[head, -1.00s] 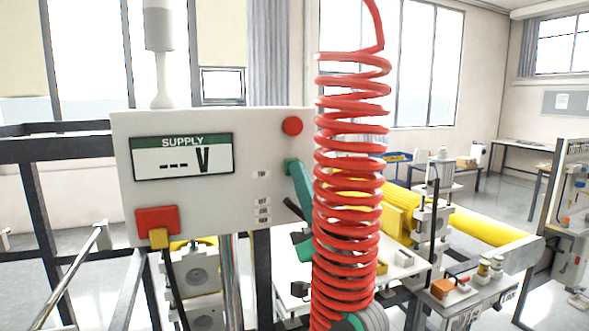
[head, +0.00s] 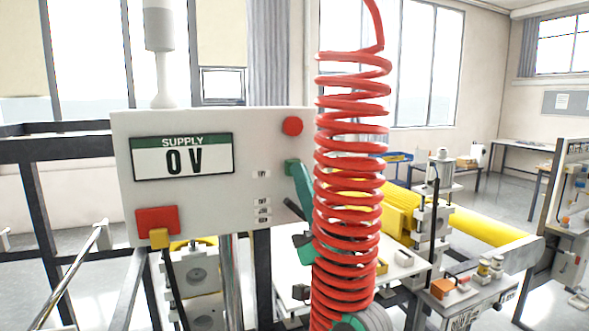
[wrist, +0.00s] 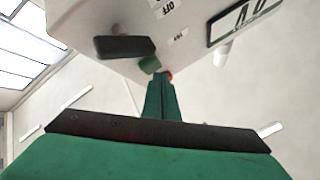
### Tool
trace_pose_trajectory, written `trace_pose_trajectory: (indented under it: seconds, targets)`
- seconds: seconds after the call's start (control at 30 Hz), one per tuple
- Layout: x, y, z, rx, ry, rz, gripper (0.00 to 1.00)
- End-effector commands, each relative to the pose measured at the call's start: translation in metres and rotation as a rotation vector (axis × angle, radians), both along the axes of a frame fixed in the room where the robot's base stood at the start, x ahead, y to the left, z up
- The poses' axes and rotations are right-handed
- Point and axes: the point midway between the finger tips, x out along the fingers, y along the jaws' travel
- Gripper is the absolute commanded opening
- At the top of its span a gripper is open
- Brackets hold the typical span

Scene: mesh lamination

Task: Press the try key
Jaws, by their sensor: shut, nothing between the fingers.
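The supply box (head: 215,215) is a pale panel whose display (head: 183,157) reads "0 V". A green key (head: 290,167) stands out at its right side, level with the top small label (head: 261,174); the lettering is too small to read for certain. My gripper (head: 298,168) has green fingers, shut and empty, with the tips right by the green key. In the wrist view the closed fingertips (wrist: 161,77) end close to the green key (wrist: 150,64); I cannot tell whether they touch it. The coiled hose hides part of my gripper in the head view.
A red coil hose (head: 345,200) hangs just right of the box. A round red button (head: 292,126) is above the green key, and a black lever (head: 294,208) is below it. A red block (head: 157,220) is at the lower left of the box.

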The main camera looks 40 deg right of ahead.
Motion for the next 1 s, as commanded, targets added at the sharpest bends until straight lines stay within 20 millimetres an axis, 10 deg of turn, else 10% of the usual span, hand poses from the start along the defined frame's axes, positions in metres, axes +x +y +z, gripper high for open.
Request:
trace_pose_trajectory:
  seconds: [1.0]
  targets:
    - [-0.049, 0.011, 0.0, 0.0, 0.0, -0.002, 0.0]
